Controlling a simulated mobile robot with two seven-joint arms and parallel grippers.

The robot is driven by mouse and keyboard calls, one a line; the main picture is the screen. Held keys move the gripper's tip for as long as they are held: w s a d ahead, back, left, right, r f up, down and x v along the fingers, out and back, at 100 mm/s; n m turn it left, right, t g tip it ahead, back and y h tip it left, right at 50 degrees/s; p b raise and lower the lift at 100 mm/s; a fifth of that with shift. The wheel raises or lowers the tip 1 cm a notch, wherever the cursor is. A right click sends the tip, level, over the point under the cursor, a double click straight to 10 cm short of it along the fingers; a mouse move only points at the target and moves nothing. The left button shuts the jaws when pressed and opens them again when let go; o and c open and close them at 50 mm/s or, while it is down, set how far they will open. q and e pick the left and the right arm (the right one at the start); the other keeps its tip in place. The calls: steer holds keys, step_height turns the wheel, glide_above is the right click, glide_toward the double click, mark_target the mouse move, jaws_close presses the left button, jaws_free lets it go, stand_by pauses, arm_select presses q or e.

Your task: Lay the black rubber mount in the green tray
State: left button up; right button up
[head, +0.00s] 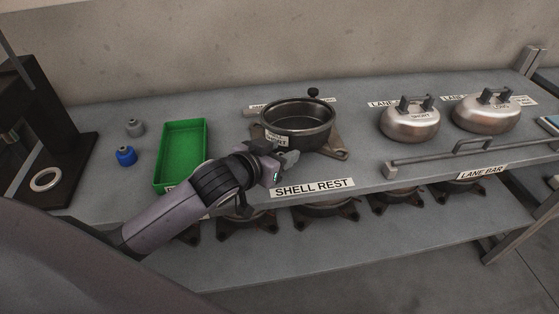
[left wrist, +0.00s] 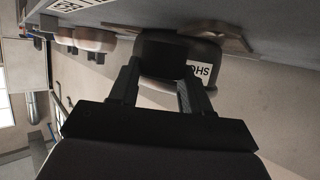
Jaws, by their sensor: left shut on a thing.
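My left gripper (head: 284,157) is at the front of the open metal shell, above the shelf and right of the green tray (head: 159,172). In the left wrist view the gripper (left wrist: 160,74) is shut on a dark rounded block, which looks like the black rubber mount (left wrist: 163,52). In the head view the gripper hides the mount. The green tray lies flat and its visible floor is empty; my left arm covers its front right corner. My right gripper is not in view.
The open shell (head: 297,120) sits on a brown base. A blue mount (head: 126,156) and a grey mount (head: 135,127) stand left of the tray. Two closed domes (head: 410,124) (head: 487,113) and a lane bar (head: 470,152) are at the right. A dark press frame (head: 35,130) stands far left.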

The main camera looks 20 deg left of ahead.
arm_select(q)
steer(key=shift+f, duration=1.05)
steer(key=shift+f, duration=0.15)
steer(key=o, duration=1.2)
steer(key=shift+c, duration=0.2)
